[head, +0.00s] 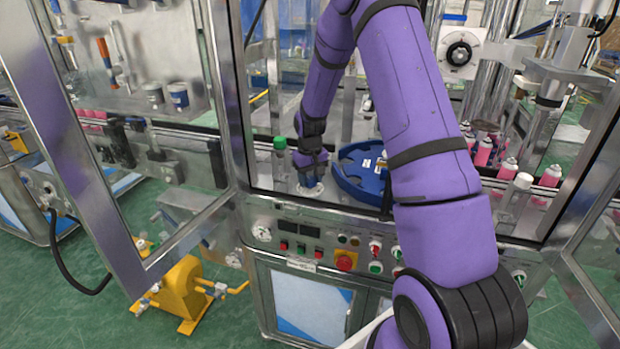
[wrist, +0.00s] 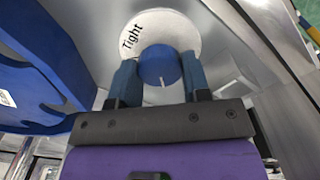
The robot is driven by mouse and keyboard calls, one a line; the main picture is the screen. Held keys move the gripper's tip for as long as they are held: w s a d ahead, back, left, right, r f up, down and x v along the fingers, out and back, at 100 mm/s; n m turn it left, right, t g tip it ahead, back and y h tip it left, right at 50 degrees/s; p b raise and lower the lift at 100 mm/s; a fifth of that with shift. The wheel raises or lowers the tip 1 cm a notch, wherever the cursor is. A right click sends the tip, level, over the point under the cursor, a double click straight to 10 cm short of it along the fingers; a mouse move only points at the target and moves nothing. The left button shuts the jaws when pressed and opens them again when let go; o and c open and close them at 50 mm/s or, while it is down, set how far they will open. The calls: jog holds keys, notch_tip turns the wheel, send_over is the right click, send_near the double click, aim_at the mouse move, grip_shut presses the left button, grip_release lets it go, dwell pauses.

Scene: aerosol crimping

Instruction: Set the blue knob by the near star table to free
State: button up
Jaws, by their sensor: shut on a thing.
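The blue knob (wrist: 158,62) sits on a round white dial plate (wrist: 165,22) in the wrist view. The word "Tight" shows at the plate's upper left; any other marking is hidden or out of view. A short white pointer line on the knob points toward my gripper's palm. My gripper (wrist: 160,75) has its two fingers on either side of the knob, shut on it. In the head view my gripper (head: 311,168) reaches down over the white plate (head: 310,189), and it covers the knob. The blue star table (head: 347,184) is just right of it.
A green-capped post (head: 280,158) stands close left of my gripper. A white-capped bottle (head: 516,196) and pink cans (head: 484,152) stand to the right. The front panel has a red stop button (head: 344,262). Metal door frames stand at the left and right.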

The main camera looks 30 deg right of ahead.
aim_at(310, 179)
dwell(0.4)
jog(key=o, duration=0.9)
jog(key=shift+r, duration=0.1)
notch_tip(310, 179, up, 11)
jog(key=shift+f, duration=0.15)
